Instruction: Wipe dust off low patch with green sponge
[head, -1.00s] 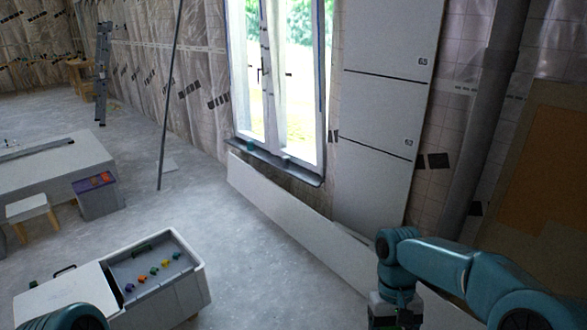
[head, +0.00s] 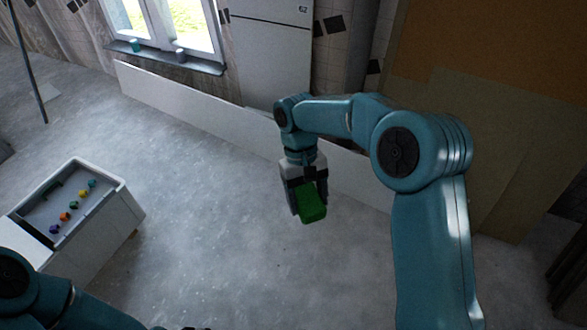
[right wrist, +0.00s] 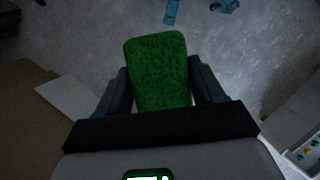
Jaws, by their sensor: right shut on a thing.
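My right gripper (head: 310,196) is shut on a green sponge (head: 313,206) and holds it out in front, with the grey floor behind it in the head view. The sponge (right wrist: 160,72) also shows in the right wrist view, pinched between the two dark fingers. It appears clear of any surface. A low white panel (head: 215,122) runs along the foot of the wall behind my right arm. I cannot make out a dust patch on it or elsewhere.
A white case (head: 110,213) with several coloured knobs in its tray stands on the floor at the left. A window sill (head: 165,58) with small cups is at the top left. Brown boards (head: 490,130) lean at the right. The middle floor is clear.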

